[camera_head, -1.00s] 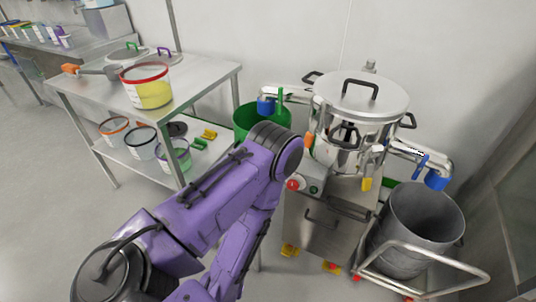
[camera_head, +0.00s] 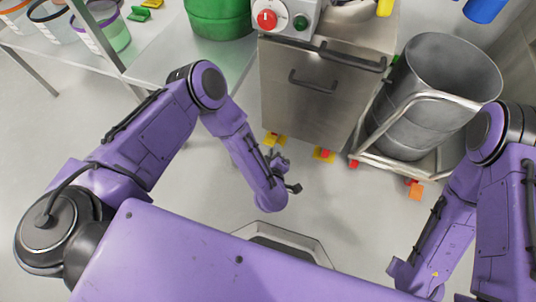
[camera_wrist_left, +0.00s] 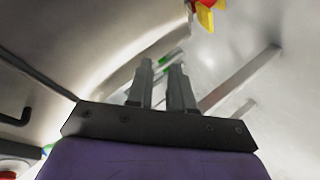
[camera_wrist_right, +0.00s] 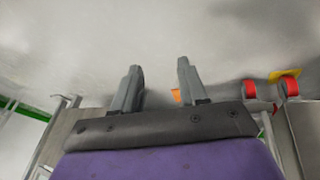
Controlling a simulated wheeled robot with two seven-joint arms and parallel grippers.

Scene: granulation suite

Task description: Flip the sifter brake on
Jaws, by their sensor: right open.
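The sifter's steel cabinet (camera_head: 315,95) stands at the top centre of the head view. Low at its front are two yellow-and-red caster brake pieces, a left one (camera_head: 272,139) and a right one (camera_head: 324,155). Which way they are set is too small to tell. My left gripper (camera_head: 287,175) is low in front of the cabinet, close to these pieces, with its fingers apart and empty. In the left wrist view a yellow-and-red piece (camera_wrist_left: 205,15) shows beyond the fingertips, apart from them. My right gripper (camera_wrist_right: 159,66) is open and empty in the right wrist view.
A grey bin (camera_head: 440,85) stands on a wheeled frame (camera_head: 437,165) right of the cabinet. A green bucket (camera_head: 220,15) and a shelf (camera_head: 165,60) are at the upper left.

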